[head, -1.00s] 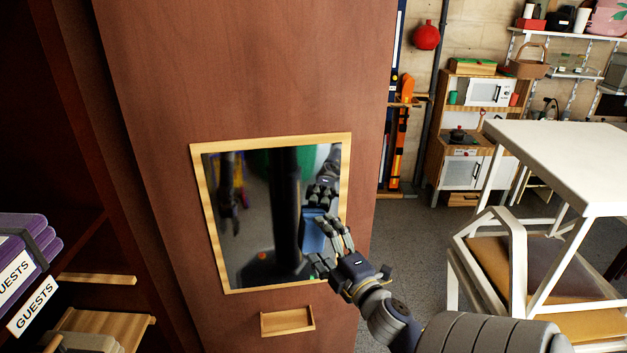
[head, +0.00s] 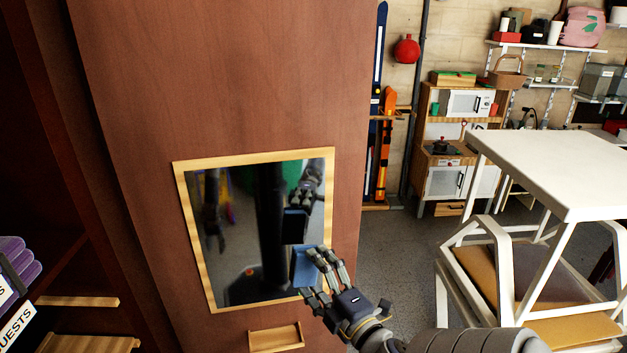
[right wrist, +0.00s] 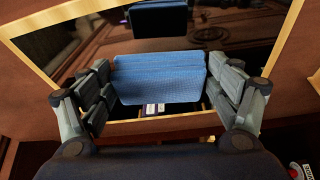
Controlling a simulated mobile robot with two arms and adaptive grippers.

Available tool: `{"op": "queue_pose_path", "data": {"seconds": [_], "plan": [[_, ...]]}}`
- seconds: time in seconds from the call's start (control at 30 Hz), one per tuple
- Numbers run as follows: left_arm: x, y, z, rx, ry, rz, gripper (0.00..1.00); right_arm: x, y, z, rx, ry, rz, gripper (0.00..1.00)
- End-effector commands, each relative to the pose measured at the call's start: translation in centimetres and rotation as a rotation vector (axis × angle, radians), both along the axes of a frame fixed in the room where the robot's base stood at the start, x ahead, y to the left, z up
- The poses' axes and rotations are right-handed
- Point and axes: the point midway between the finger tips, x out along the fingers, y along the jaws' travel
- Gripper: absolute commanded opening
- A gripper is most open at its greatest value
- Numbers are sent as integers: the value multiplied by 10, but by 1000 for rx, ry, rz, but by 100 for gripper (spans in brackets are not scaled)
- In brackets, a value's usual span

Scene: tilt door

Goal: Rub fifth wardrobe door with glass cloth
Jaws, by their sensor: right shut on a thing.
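The wardrobe door (head: 220,80) is a tall reddish-brown panel with a wood-framed mirror (head: 232,240) set in it. I cannot tell whether it is the fifth door. My right gripper (head: 318,272) is shut on the blue glass cloth (head: 304,268), in front of the mirror's lower right corner. In the right wrist view the folded cloth (right wrist: 158,80) sits between the fingers. A gap shows between the cloth and its dark reflection, so it seems apart from the glass. My left gripper is not directly in view.
A small wooden handle (head: 275,338) sits below the mirror. Open dark shelves with purple guest towels (head: 16,268) are at the left. A white table (head: 560,165) and stacked chairs (head: 480,270) stand at the right, with bare floor (head: 395,250) between.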

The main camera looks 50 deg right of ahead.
Motion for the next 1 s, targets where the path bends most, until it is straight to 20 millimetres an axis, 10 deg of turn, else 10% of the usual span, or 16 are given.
{"op": "queue_pose_path", "data": {"seconds": [1.0], "plan": [[0,0,-4,0,0,0,51,-25,22,0,0,-1,0,64]]}}
